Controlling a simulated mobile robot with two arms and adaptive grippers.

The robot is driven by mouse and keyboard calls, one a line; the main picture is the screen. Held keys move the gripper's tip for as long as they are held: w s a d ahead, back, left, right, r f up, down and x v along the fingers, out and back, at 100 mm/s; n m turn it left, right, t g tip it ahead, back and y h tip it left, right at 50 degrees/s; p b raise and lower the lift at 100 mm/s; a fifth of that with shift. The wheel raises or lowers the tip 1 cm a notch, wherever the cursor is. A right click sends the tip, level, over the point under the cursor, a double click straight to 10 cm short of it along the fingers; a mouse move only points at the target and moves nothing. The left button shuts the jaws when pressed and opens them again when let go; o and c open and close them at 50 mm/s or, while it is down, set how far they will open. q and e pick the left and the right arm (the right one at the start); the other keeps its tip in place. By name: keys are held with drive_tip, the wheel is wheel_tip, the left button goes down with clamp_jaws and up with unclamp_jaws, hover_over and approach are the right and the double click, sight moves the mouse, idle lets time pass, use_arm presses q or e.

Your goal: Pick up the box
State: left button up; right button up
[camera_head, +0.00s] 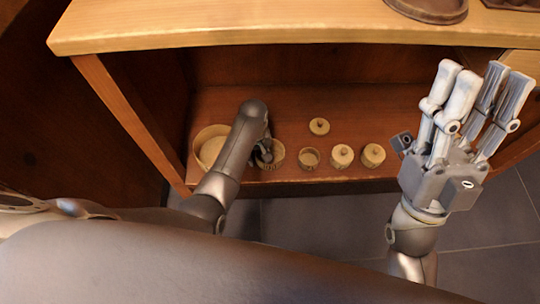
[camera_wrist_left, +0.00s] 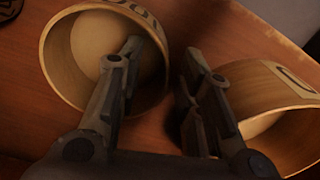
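Several round, pale wooden boxes stand on the shelf in the head view. A wide open box (camera_head: 212,148) is at the left, and another open box (camera_head: 277,154) is partly hidden by my left gripper (camera_head: 265,154). In the left wrist view, my left gripper (camera_wrist_left: 163,62) has its fingers apart. One finger crosses the mouth of the left open box (camera_wrist_left: 62,62), and that box's near wall shows between the fingers. The right open box (camera_wrist_left: 285,120) is beside the other finger. Contact cannot be told. My right gripper (camera_head: 474,95) is open and empty, fingers up, right of the boxes.
A small open box (camera_head: 309,159), two lidded boxes (camera_head: 342,157) (camera_head: 373,156) and a loose lid (camera_head: 319,126) are to the right on the shelf (camera_head: 400,105). A wooden top (camera_head: 250,27) overhangs it. An upright side panel (camera_head: 125,115) bounds the left.

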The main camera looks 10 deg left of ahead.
use_arm(q)
clamp_jaws()
idle(0.3)
